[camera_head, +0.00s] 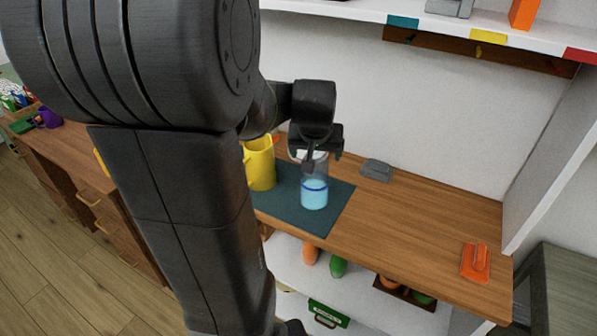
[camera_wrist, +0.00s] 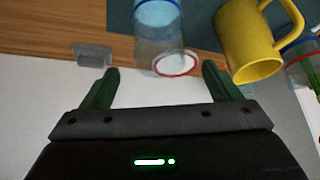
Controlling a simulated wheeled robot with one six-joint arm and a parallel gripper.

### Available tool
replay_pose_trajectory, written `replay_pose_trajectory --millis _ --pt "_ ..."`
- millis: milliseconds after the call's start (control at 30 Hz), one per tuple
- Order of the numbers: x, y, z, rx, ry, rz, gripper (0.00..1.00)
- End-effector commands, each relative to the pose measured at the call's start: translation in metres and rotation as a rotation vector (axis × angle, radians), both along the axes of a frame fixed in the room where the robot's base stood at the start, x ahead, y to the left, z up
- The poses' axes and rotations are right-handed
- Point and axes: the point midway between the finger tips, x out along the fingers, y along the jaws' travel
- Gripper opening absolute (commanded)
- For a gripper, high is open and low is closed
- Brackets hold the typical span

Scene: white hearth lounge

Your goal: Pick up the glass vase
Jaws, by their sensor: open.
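The glass vase (camera_head: 314,193) is a clear cylinder with light blue in its lower part and a darker blue band. It stands upright on a dark teal mat (camera_head: 334,215) on the wooden counter.
A yellow mug (camera_head: 261,163) stands close to the left of the vase; in the wrist view the mug (camera_wrist: 249,40) is at right. A grey object (camera_head: 376,169) lies to the vase's right. An orange object (camera_head: 475,262) is far right. A shelf (camera_head: 480,35) overhangs behind.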

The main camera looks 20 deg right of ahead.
Motion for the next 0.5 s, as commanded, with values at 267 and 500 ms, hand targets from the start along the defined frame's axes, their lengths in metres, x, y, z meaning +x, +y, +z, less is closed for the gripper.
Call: replay_pose_trajectory --millis 267,500 --pt "0.009 -0.004 -0.018 0.001 0.002 0.000 0.84" --pt "0.021 -0.011 -0.042 0.002 0.004 0.000 0.84"
